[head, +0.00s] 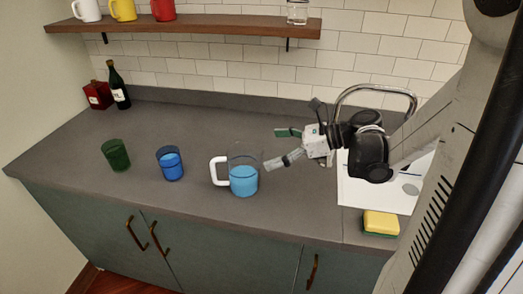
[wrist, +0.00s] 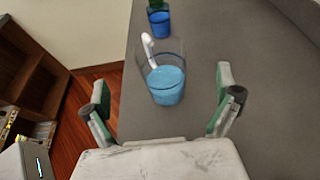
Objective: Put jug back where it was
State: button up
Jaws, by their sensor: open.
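The jug (head: 244,179) is clear with a white handle on its left and light blue liquid in its lower part. It stands upright on the grey counter (head: 205,226), near the front edge. My gripper (head: 278,148) is open and empty, just right of the jug in the head view. In the wrist view the jug (wrist: 166,84) is ahead, between the lines of the two spread fingers (wrist: 164,104). I cannot tell whether a fingertip touches it.
A blue cup (head: 170,164) and a green cup (head: 116,155) stand left of the jug. A bottle (head: 118,88) and red box (head: 97,95) are at the back left. A sink (head: 378,190) and yellow sponge (head: 381,223) are at right. A shelf (head: 185,26) with mugs hangs above.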

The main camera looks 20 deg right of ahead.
jog(key=s+a+r+n+h, duration=0.1)
jog(key=s+a+n+h, duration=0.3)
jog(key=s+n, duration=0.3)
jog(key=s+a+r+n+h, duration=0.1)
jog(key=s+a+n+h, duration=0.2)
jog(key=n, duration=1.5)
jog(key=s+h, duration=0.4)
jog(key=s, duration=0.1)
jog(key=shift+a+r+g, duration=0.35)
jog(key=shift+r+g, duration=0.05)
